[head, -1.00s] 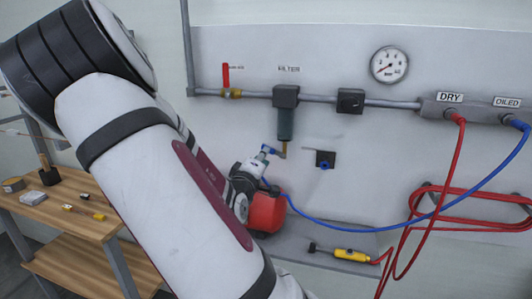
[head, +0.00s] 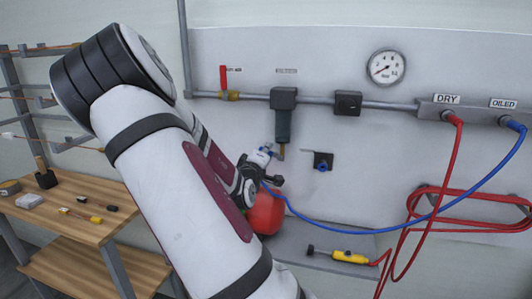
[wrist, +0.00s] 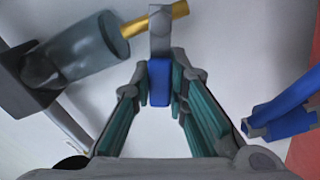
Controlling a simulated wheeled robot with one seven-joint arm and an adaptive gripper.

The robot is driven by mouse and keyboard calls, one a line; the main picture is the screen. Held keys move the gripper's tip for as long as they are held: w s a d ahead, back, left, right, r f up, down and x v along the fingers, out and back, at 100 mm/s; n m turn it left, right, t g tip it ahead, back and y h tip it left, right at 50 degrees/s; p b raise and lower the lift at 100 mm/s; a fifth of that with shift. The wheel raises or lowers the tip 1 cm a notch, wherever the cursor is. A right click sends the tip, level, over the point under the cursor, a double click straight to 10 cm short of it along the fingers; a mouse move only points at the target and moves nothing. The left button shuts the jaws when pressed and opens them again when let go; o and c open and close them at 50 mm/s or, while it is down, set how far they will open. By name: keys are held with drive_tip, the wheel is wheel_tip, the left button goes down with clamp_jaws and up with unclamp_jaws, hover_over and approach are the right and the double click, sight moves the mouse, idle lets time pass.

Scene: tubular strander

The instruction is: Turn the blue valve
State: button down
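The blue valve shows in the wrist view as a blue handle (wrist: 159,84) on a grey body, beside a brass pipe at the filter's lower end. In the head view it is small and partly hidden near the brass outlet under the filter (head: 283,124). My gripper (wrist: 160,78) is at the valve, its two teal-padded fingers closed in on both sides of the blue handle. It appears shut on the handle, with no clear gap at the tips. In the head view my gripper (head: 264,158) sits just left of the brass outlet.
A black wall fitting with a blue part (head: 322,166) is to the right. A red-handled valve (head: 224,78) is on the pipe above. Blue (head: 360,230) and red hoses hang at right. A wooden bench (head: 60,228) is at left.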

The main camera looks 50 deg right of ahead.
drive_tip(key=shift+w+f+n+p, duration=0.1)
drive_tip(key=shift+f+n+p, duration=0.2)
drive_tip(key=shift+n, duration=0.45)
drive_tip(key=shift+f+n+p, duration=0.2)
drive_tip(key=shift+f+n, duration=0.15)
drive_tip(key=shift+n, duration=0.4)
drive_tip(key=c, duration=1.8)
unclamp_jaws()
drive_tip(key=shift+a, duration=0.15)
drive_tip(key=v, duration=1.2)
